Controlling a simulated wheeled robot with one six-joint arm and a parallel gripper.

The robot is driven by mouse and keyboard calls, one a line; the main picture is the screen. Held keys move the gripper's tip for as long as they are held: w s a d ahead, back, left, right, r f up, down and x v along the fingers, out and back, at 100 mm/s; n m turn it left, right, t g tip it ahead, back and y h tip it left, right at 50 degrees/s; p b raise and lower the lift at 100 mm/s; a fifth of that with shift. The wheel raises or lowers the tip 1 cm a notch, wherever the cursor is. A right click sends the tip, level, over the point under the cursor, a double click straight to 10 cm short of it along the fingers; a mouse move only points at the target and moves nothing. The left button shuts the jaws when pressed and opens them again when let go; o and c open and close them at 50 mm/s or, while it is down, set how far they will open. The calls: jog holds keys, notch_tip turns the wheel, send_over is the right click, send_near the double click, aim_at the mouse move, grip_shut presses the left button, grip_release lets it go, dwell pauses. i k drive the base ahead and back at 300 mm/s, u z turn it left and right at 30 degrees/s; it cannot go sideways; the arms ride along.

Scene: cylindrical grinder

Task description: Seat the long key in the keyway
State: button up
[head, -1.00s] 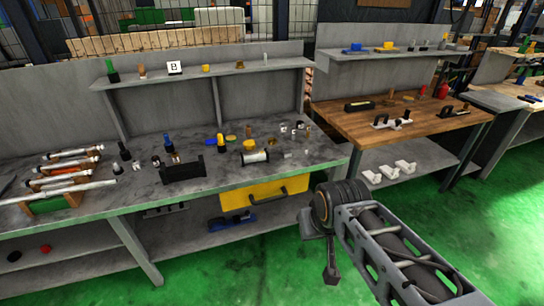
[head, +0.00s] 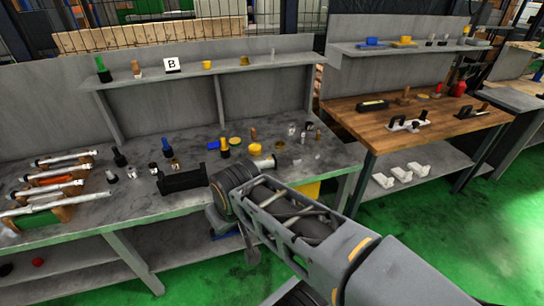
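I cannot make out the long key or the keyway; the small metal parts on the grey bench (head: 335,155) are too small to tell apart. A silver cylinder (head: 264,163) lies on the bench, partly hidden behind my arm. Small metal pieces (head: 303,137) stand to its right. My arm reaches in front of the bench's front edge. A small dark end part of my arm (head: 250,256) hangs below its joint, and I cannot make out gripper fingers or anything held.
A black open holder (head: 181,181) stands near the bench's front edge. Several silver shafts lie on a wooden rack (head: 62,213) at the left. A shelf (head: 225,73) runs above the bench. A wooden-topped bench (head: 385,137) stands to the right. Green floor (head: 420,215) is open in front.

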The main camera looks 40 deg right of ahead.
aim_at(267, 162)
jog(key=z, duration=0.2)
jog(key=i, duration=0.7)
jog(key=z, duration=0.85)
jog(key=i, duration=0.35)
jog(key=z, duration=0.45)
